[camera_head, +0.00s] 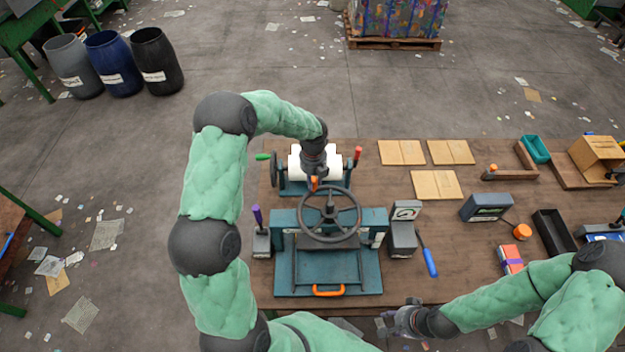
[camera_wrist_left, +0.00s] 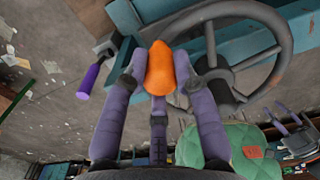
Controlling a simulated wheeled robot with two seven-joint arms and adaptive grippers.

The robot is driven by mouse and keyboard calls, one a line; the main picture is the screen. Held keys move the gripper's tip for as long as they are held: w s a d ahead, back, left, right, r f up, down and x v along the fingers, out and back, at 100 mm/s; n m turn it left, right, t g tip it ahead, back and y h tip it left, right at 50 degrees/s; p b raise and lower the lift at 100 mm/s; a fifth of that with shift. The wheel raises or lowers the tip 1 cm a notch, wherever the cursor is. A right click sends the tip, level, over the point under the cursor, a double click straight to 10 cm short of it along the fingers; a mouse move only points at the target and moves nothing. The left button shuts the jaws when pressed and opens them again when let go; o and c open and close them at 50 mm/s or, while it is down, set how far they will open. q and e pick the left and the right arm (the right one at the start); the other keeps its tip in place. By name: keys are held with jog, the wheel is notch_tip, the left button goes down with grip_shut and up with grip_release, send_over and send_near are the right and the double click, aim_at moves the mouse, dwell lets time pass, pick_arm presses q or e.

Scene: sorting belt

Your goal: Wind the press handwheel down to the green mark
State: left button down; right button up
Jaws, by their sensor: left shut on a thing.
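The teal press (camera_head: 283,270) stands at the table's front left with a grey spoked handwheel (camera_head: 303,223) on top. The handwheel also shows in the left wrist view (camera_wrist_left: 287,35). Its orange knob (camera_wrist_left: 160,68) sits at the wheel's far rim in the head view. My left gripper (camera_head: 314,180) reaches over from behind, its purple fingers (camera_wrist_left: 160,75) shut around the knob. My right gripper (camera_head: 388,322) is low by the table's front edge, apart from the press, its fingers seemingly spread and empty. I cannot make out a green mark.
A roller device (camera_head: 294,165) with a green-tipped handle stands just behind the press. A purple-handled lever (camera_head: 258,217) is left of it. A dial gauge (camera_head: 405,211) and a blue-handled lever (camera_head: 430,262) are to its right. Cardboard pieces (camera_head: 402,152) lie farther back.

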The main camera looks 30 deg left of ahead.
pick_arm(q)
jog(key=c, duration=1.2)
grip_release()
jog(key=shift+w+a+r, duration=0.1)
jog(key=shift+w+r, duration=0.15)
jog(key=shift+w, duration=0.05)
jog(key=shift+o, duration=1.1)
jog(key=shift+f, duration=0.2)
jog(key=shift+s, duration=0.1)
notch_tip(320, 180, up, 12)
